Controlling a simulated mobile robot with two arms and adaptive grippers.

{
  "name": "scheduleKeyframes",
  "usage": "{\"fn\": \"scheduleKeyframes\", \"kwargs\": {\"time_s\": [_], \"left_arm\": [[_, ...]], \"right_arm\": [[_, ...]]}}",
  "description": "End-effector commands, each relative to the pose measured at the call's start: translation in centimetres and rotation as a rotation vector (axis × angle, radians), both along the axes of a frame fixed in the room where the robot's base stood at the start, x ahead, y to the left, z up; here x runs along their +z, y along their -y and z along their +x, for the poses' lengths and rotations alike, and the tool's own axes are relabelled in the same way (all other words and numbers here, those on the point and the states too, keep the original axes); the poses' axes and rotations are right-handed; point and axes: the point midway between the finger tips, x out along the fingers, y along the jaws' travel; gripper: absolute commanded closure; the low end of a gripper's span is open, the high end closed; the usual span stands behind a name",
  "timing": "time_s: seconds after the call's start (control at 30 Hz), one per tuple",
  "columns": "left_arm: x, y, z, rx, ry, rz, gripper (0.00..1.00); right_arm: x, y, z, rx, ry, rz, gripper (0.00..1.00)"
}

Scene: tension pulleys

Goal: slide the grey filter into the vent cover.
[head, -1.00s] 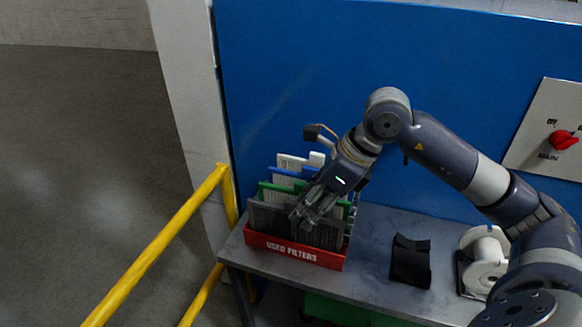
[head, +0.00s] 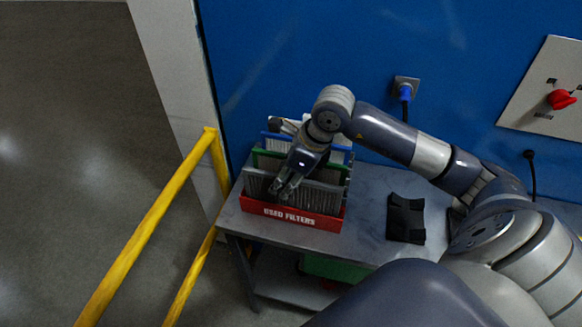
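The grey filter (head: 318,196) stands upright in the front slot of a red box (head: 291,215) marked "USED FILTERS". My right gripper (head: 283,190) reaches down over the box with its fingers at the front of the grey filter's top. The fingers are small and dark here, and I cannot tell whether they are closed on the filter. My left gripper is not in view. I see no vent cover in this view.
Behind the grey filter stand a green-framed filter (head: 268,159), a blue-framed one (head: 280,137) and a white one. A black holder (head: 406,219) lies on the grey table (head: 365,200). A yellow railing (head: 150,228) runs at the left. A red switch (head: 561,99) is on the wall.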

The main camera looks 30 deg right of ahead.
Motion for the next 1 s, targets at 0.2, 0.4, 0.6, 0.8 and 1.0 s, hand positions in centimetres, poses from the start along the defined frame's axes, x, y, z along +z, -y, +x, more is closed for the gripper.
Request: {"fn": "scheduleKeyframes", "kwargs": {"time_s": [0.2, 0.4, 0.6, 0.8, 1.0], "left_arm": [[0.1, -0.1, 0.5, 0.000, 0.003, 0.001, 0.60], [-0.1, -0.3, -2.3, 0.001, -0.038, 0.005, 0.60], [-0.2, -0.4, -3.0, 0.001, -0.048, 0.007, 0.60], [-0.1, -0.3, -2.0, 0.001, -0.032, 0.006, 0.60], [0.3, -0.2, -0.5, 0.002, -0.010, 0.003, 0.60]], "right_arm": [[-0.4, -0.1, 0.1, 0.001, 0.000, 0.000, 0.63], [-0.4, -0.1, 0.1, 0.001, 0.000, 0.000, 0.81], [-0.3, -0.1, 0.1, 0.001, 0.000, 0.000, 1.00], [-0.2, -0.1, 0.1, 0.001, 0.002, 0.000, 1.00], [0.2, -0.1, 0.1, 0.001, 0.002, 0.000, 1.00]]}}
